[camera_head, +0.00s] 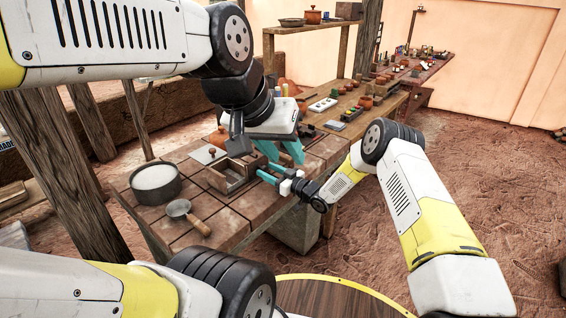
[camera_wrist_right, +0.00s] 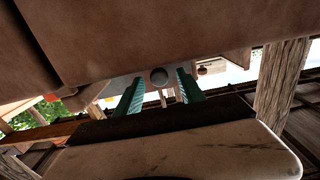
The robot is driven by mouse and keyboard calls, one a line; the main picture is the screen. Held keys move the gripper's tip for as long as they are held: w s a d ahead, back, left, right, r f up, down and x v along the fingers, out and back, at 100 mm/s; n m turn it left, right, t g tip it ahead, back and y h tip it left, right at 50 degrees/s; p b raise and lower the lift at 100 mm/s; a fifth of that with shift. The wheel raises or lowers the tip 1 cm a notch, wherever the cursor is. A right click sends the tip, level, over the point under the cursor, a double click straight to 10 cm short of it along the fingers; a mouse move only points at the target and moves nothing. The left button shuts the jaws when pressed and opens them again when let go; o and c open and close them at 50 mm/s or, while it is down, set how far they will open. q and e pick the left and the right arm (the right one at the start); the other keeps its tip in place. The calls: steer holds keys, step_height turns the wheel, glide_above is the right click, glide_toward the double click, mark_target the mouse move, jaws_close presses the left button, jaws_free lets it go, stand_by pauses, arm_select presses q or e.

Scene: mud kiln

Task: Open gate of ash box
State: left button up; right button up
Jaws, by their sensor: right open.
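The ash box (camera_head: 233,181) is a small brown box on the brick-topped table, just left of my grippers in the head view. My right gripper (camera_head: 268,174) is open beside its right end, with teal fingers pointing at the box. In the right wrist view my open fingers (camera_wrist_right: 160,92) stand on either side of a round grey knob (camera_wrist_right: 159,77), apparently the gate's; I cannot tell whether they touch it. My left gripper (camera_head: 279,152) hangs above and behind the right one, its fingers apart and empty. The arms hide part of the box area.
A grey pot (camera_head: 156,183) and a round-headed tool with a wooden handle (camera_head: 187,216) are on the table left of the box. A wooden bench (camera_head: 352,128) with small items runs to the back. The earthen floor (camera_head: 480,175) at right is clear.

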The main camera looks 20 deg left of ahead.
steer(key=v, duration=0.7)
steer(key=shift+s+d, duration=0.1)
steer(key=shift+d, duration=0.25)
steer(key=w+d+r+m+t+h, duration=0.2)
steer(key=w+d+r+h, duration=0.25)
steer(key=d+r, duration=0.55)
steer(key=w+d+r+m+t+h, duration=0.25)
steer(key=d+r+h, duration=0.25)
steer(key=d+r, duration=0.45)
steer(key=s+d+r+m+g+h, duration=0.1)
steer(key=s+d+r+m+h, duration=0.3)
steer(key=s+d+r, duration=0.65)
steer(key=s+d+r+m+g, duration=0.1)
steer(key=s+d+m+g, duration=0.1)
steer(key=s, duration=1.2)
steer(key=s+d+r+m+g, duration=0.1)
steer(key=s+d, duration=0.4)
steer(key=s, duration=0.9)
steer(key=shift+s+d+m+g+h, duration=0.3)
steer(key=shift+m+g+h, duration=0.2)
steer(key=shift+m, duration=0.25)
steer(key=shift+a, duration=0.1)
